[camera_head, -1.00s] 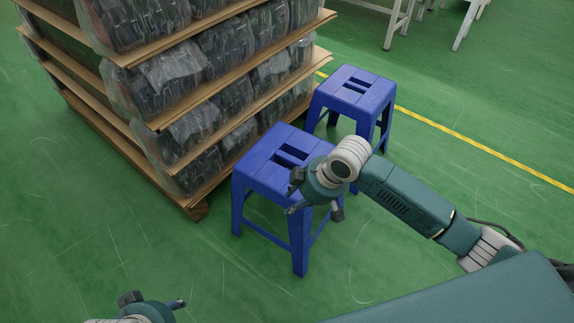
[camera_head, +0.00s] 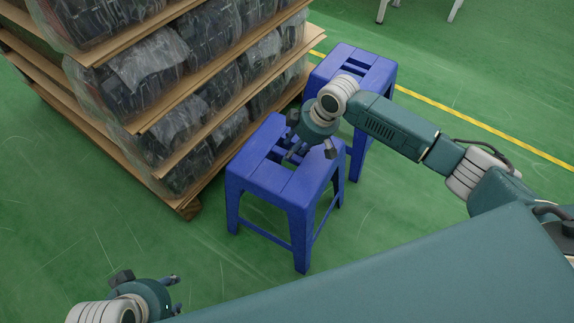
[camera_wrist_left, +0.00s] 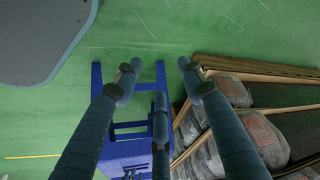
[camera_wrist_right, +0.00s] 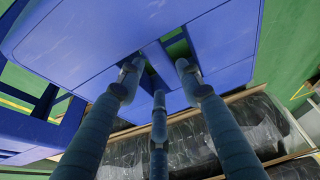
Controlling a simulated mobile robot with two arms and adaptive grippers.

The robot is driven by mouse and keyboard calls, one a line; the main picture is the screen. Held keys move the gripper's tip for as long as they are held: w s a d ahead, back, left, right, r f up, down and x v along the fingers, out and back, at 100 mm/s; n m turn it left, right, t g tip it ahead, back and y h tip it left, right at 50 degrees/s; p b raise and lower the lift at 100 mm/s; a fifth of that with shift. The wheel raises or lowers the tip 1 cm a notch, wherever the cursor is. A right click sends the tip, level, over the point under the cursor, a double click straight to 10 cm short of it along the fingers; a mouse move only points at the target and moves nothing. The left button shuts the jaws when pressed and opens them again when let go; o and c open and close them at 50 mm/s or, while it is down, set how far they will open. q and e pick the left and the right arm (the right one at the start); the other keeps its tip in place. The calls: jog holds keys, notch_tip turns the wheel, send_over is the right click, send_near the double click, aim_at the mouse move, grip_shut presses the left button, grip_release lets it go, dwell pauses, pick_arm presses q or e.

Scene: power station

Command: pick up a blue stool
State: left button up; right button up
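A near blue stool (camera_head: 268,178) stands upright on the floor beside the loaded pallet, with slots in its seat. A second blue stool (camera_head: 352,68) stands behind it, partly hidden by my right arm. My right gripper (camera_head: 309,148) is open and empty above the near stool's seat, fingers pointing down. In the right wrist view the seat (camera_wrist_right: 85,50) is close, with fingertips near the slots; contact cannot be told. My left gripper (camera_head: 171,293) is open and empty at the lower left, away from the stools. The left wrist view shows a blue stool (camera_wrist_left: 128,152) beyond its fingers.
A tall pallet stack (camera_head: 185,85) of plastic-wrapped goods on wooden boards stands close left of the stools. A yellow floor line (camera_head: 480,127) runs behind them. White table legs (camera_head: 455,10) show at the top. The green floor (camera_head: 90,220) is clear at the left front.

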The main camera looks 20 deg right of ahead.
jog(key=b+x, duration=0.1)
jog(key=x, duration=0.3)
jog(key=shift+w+a+f, duration=0.1)
jog(key=shift+f, duration=0.3)
pick_arm(q)
jog(key=w+d+r+t+h, duration=0.1)
jog(key=w+d+r+t, duration=0.1)
jog(key=w, duration=0.5)
jog(key=shift+w+d+t, duration=0.15)
jog(key=shift+w+t, duration=0.2)
jog(key=shift+t, duration=0.35)
jog(key=shift+s+f, duration=0.1)
jog(key=shift+s, duration=0.4)
pick_arm(e)
jog(key=shift+f, duration=0.1)
pick_arm(q)
jog(key=shift+s+a+f+g, duration=0.1)
jog(key=shift+s+a+g, duration=0.1)
jog(key=shift+a+g, duration=0.1)
jog(key=shift+s+a+f+g+y, duration=0.15)
jog(key=shift+s+f+g, duration=0.1)
jog(key=shift+s, duration=0.25)
jog(key=shift+s+a+f+g+y, duration=0.15)
jog(key=shift+s+f+g, duration=0.1)
jog(key=shift+s, duration=0.25)
pick_arm(e)
jog(key=shift+f, duration=0.15)
